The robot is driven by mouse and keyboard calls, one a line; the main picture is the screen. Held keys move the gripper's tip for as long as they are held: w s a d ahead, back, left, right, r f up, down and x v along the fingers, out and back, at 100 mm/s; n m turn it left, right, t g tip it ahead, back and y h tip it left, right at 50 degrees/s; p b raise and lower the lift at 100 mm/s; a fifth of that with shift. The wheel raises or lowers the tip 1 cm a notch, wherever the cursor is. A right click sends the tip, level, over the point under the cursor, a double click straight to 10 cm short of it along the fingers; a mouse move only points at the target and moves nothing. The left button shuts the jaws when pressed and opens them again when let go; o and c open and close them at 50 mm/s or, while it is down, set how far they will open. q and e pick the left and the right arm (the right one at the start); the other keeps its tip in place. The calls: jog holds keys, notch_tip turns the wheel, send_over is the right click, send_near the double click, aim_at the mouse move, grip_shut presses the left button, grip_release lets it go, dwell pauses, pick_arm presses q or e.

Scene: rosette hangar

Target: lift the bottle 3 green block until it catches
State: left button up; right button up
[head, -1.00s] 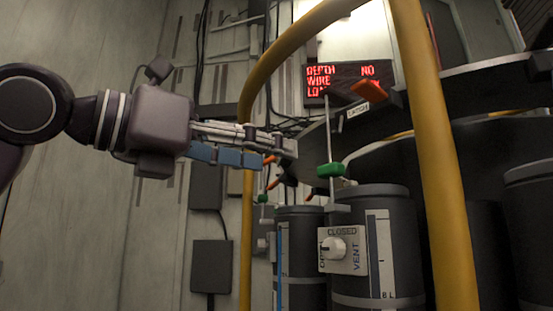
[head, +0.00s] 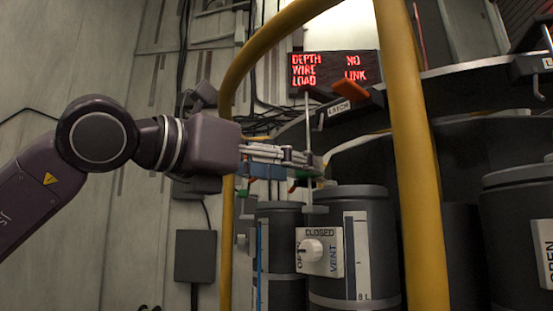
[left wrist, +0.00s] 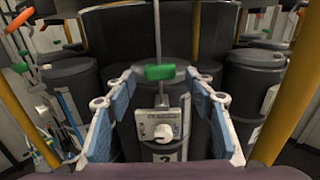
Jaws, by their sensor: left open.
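The green block (left wrist: 160,72) sits on a thin upright rod (left wrist: 157,35) above a dark bottle (head: 375,225). In the left wrist view it lies between the fingertips of my left gripper (left wrist: 157,80), with a gap visible on each side. In the head view the left gripper (head: 306,163) is at the rod, and its fingers hide most of the green block. The left gripper is open and empty. The bottle's number label is partly cut off and I cannot read it surely. My right gripper is not in view.
A knob (head: 311,250) on a white plate marked CLOSED and VENT is below the block. An orange lever (head: 354,100) is by the LATCH label. Yellow rails (head: 415,160) stand on both sides. Other bottles (left wrist: 255,80) flank this one. A red-lettered display (head: 335,70) hangs behind.

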pick_arm(q)
jog(key=x, duration=0.3)
jog(key=shift+p, duration=0.35)
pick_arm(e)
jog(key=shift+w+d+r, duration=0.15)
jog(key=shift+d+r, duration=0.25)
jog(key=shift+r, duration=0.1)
pick_arm(q)
jog(key=shift+c, duration=0.6)
